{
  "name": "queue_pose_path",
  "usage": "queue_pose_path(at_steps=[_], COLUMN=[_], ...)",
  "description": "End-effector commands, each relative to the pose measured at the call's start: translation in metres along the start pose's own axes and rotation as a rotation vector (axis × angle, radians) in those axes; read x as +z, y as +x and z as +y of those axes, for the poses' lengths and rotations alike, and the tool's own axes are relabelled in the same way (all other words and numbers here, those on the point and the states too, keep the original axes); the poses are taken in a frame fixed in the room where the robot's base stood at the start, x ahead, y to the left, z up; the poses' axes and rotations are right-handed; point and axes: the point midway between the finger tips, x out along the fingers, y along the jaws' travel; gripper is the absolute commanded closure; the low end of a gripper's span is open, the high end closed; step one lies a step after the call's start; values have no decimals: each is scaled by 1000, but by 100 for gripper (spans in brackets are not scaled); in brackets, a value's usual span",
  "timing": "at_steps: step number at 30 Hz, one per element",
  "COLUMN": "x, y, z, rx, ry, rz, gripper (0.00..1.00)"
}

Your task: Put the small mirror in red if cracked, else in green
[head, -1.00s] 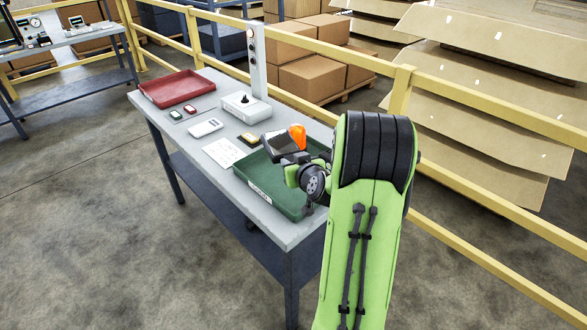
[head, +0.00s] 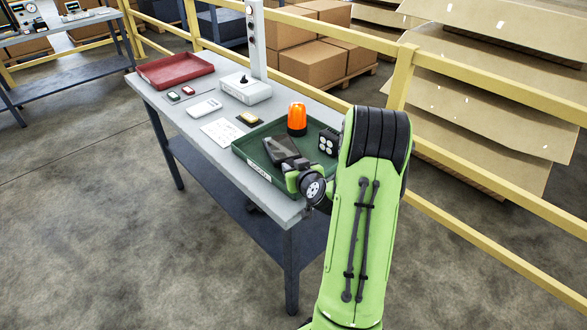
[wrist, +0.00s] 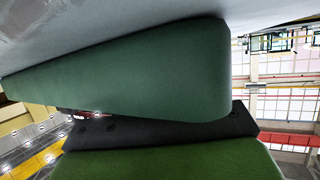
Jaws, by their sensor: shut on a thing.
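My gripper (head: 290,168) is shut on the small mirror (head: 280,148), a dark flat piece held tilted. In the head view the mirror overlaps the inside of the green tray (head: 247,160); I cannot tell whether it touches the tray floor. Its face looks dark, and I cannot make out whether it is cracked. In the wrist view a dark edge (wrist: 150,130) lies between smooth green areas, which I cannot tell apart as tray or reflection. The red tray (head: 150,78) is at the far left end of the table and looks empty.
An orange beacon (head: 297,117) and a black block with white lamps (head: 328,143) seem to stand in the green tray. A paper (head: 220,131), a white device (head: 204,108), a yellow-topped box (head: 248,119) and a grey control box (head: 245,89) lie between the trays. A yellow railing (head: 405,75) runs behind.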

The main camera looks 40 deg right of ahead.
Motion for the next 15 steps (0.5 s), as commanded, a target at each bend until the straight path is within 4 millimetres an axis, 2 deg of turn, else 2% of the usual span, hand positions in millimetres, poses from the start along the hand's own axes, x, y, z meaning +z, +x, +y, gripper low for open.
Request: queue_pose_path(at_steps=[12,13,15], x=[7,8,9], y=[3,3,3], z=[0,0,0], rx=[1,0,0], ry=[-2,-2,-2], rz=[0,-4,-6], gripper=[100,67,56])
